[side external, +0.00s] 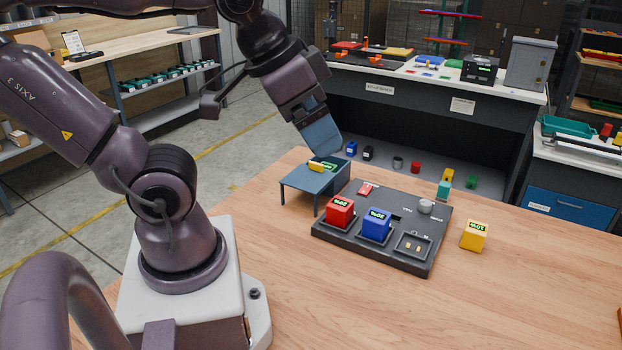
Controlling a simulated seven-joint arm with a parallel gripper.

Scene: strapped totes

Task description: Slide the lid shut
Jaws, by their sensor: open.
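I cannot pick out a lid for certain. A dark grey board (333,240) lies on the wooden table with a red cube (340,211) and a blue cube (376,225) seated on its front edge. My gripper (322,154) is open, pointing down just above these pieces. Its fingers partly hide them; contact cannot be told.
A yellow cube (473,236) stands right of the board. The table's front right is clear. A dark bench with shelves stands behind.

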